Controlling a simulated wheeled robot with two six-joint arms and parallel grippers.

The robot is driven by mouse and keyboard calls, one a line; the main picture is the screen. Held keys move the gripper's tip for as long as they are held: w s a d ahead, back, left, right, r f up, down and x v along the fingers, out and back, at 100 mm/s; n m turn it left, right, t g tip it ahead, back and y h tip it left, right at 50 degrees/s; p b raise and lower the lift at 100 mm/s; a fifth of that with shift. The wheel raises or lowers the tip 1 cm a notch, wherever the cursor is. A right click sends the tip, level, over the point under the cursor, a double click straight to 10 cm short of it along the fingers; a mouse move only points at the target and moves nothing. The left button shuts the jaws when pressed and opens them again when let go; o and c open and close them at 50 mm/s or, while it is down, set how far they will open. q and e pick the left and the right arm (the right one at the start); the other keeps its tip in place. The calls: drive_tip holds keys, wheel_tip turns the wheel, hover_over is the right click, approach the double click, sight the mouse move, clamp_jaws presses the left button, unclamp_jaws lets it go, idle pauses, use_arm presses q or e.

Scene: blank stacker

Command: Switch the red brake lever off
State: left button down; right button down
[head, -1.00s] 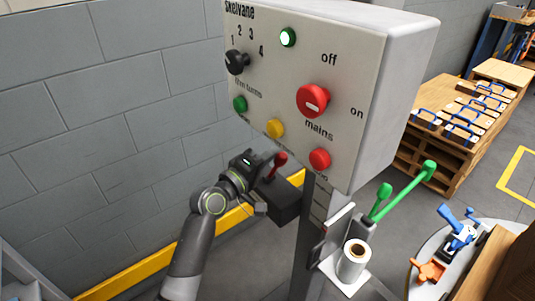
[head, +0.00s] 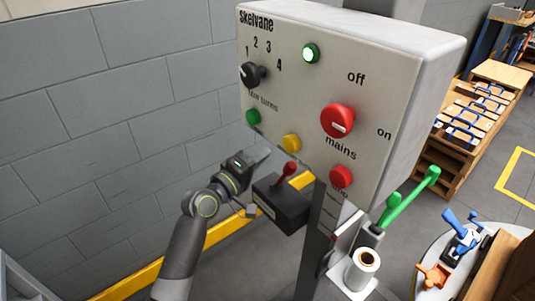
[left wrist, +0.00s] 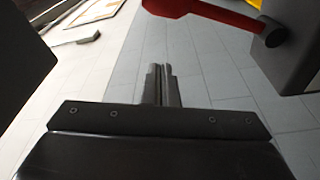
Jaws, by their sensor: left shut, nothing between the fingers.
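The red brake lever (head: 287,173) sticks up from a dark box (head: 281,205) under the control panel, its knob tilted up and to the right in the head view. My left gripper (head: 262,159) is just left of the lever, apart from it, with its fingers shut and empty. In the left wrist view the shut fingertips (left wrist: 160,72) point ahead over the floor. There the red lever (left wrist: 205,10) crosses the top edge, partly cut off, on a round pivot of the dark box (left wrist: 297,45). My right gripper is not in view.
The grey control panel (head: 300,125) with a red mains knob (head: 337,120), a black dial and several buttons overhangs the lever.

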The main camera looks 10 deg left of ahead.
use_arm(q)
drive_tip(key=d+v, duration=0.1)
drive_tip(key=v, duration=0.6)
drive_tip(key=shift+s+r, duration=0.25)
drive_tip(key=shift+s, duration=0.2)
drive_tip(key=shift+a, duration=0.2)
